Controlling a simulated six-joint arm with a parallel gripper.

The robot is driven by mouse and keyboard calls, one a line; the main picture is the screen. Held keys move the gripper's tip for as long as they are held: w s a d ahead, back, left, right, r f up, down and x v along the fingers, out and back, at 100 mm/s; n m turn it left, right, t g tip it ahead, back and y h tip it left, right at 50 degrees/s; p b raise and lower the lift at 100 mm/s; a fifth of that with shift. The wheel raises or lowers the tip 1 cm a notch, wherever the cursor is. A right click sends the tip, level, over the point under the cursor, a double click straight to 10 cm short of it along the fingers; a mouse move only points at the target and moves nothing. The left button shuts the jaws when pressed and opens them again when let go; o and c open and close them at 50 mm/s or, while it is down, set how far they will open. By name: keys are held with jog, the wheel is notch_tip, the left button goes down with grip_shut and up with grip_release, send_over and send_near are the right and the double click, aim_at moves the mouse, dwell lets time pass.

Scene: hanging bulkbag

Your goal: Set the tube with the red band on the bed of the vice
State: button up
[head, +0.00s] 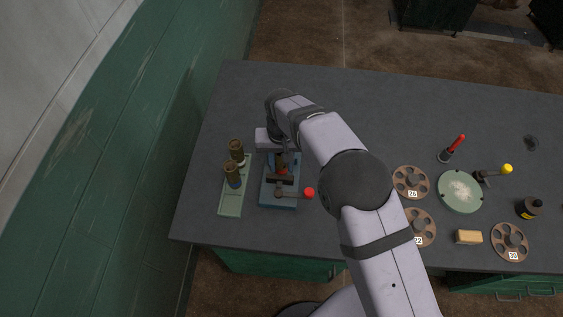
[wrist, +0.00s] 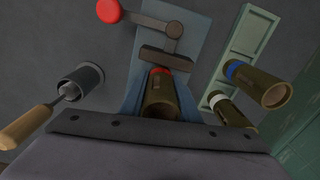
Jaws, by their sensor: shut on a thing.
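The tube with the red band (wrist: 160,95) is brown, with its open end toward the wrist camera and the red band at its far end. It is at the blue vice (wrist: 178,60), in front of the dark jaw bar. My gripper (head: 283,156) is shut on this tube over the vice. Its fingertips are largely hidden. In the head view the red band (head: 281,171) shows just behind the jaw of the vice (head: 278,204). I cannot tell whether the tube's end touches the bed.
A pale green rack (head: 232,206) left of the vice holds tubes with a blue band (wrist: 262,82) and a white band (wrist: 230,108). The vice handle has a red knob (head: 309,193). A wooden-handled tool (wrist: 30,125) leans in a grey cup (wrist: 82,80). Numbered discs lie right of my arm.

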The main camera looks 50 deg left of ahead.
aim_at(281, 161)
jog(key=shift+d+f, duration=0.15)
jog(key=shift+f, duration=0.1)
jog(key=o, duration=1.3)
jog(key=shift+s+f, duration=0.1)
jog(key=shift+d, duration=0.2)
jog(key=shift+w+r, duration=0.2)
jog(key=shift+r, duration=0.2)
jog(key=shift+a+r+p, duration=0.2)
jog(key=shift+r+p, duration=0.45)
jog(key=shift+p, duration=0.05)
jog(key=shift+s+a+r+p, duration=0.1)
jog(key=shift+r+p, duration=1.45)
jog(key=shift+r, duration=1.1)
jog(key=shift+f, duration=0.1)
